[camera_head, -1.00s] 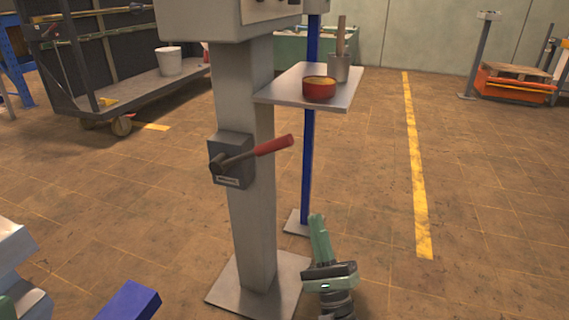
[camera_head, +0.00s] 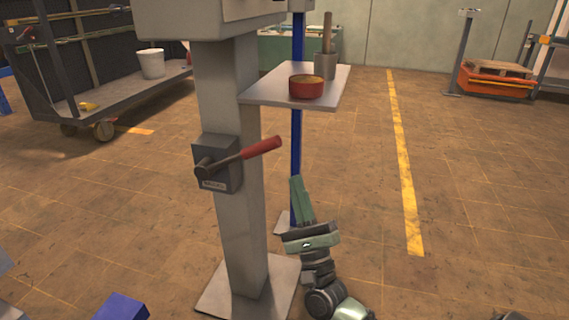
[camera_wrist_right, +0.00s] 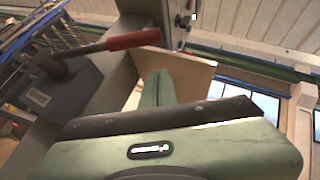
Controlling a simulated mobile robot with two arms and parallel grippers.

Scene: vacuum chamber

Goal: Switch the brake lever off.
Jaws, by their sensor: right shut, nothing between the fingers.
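The brake lever (camera_head: 240,158) has a red grip and a dark metal arm. It is mounted on a grey box (camera_head: 216,163) on the front of a grey column and points right, tilted slightly up. My right gripper (camera_head: 296,181) is below and right of the red grip, apart from it, fingers shut and pointing up. In the right wrist view the lever (camera_wrist_right: 132,41) lies beyond and left of the shut green fingers (camera_wrist_right: 157,80). The left gripper cannot be made out in the head view.
The grey column (camera_head: 236,230) stands on a square base plate (camera_head: 214,296). A small shelf (camera_head: 325,96) at the right holds a red bowl (camera_head: 306,87) and a metal cup (camera_head: 326,66), above my right gripper. A cart (camera_head: 130,93) stands back left.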

